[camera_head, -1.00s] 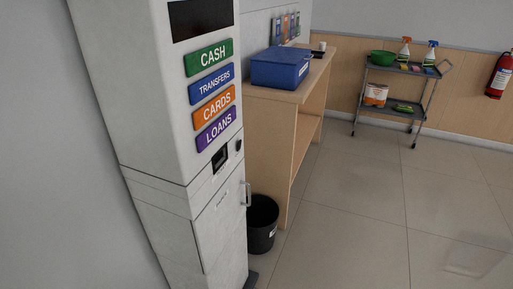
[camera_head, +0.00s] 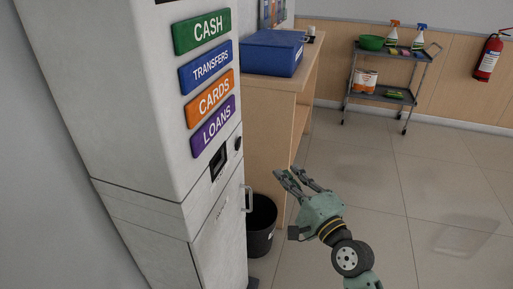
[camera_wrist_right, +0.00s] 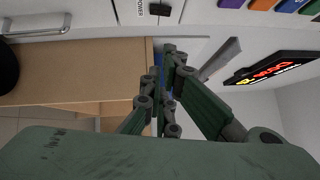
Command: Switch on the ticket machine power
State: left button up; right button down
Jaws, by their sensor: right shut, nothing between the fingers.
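The ticket machine (camera_head: 130,110) is a tall white cabinet at the left of the head view, with coloured CASH, TRANSFERS, CARDS and LOANS buttons. A small black power knob (camera_head: 238,144) sits on its narrow face, right of a dark slot (camera_head: 218,162). In the right wrist view the power knob (camera_wrist_right: 159,10) is at the top edge beside a POWER label (camera_wrist_right: 139,9). My right gripper (camera_head: 290,174) is shut and empty, to the right of the machine and apart from it. Its fingers also show in the wrist view (camera_wrist_right: 176,56). My left gripper is out of view.
A metal door handle (camera_head: 247,198) juts from the machine below the knob. A black bin (camera_head: 261,226) stands beside it. A wooden counter (camera_head: 265,120) holds a blue box (camera_head: 272,52). A cart (camera_head: 385,95) stands at the back wall.

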aim_at(239, 143)
pick_arm(q)
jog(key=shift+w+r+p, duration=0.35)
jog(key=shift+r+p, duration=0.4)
jog(key=shift+p, duration=0.05)
pick_arm(e)
jog(key=s+a+x, duration=0.1)
jog(key=a+x, duration=0.1)
jog(key=x, duration=1.1)
jog(key=shift+a, duration=0.25)
jog(key=shift+s, duration=0.1)
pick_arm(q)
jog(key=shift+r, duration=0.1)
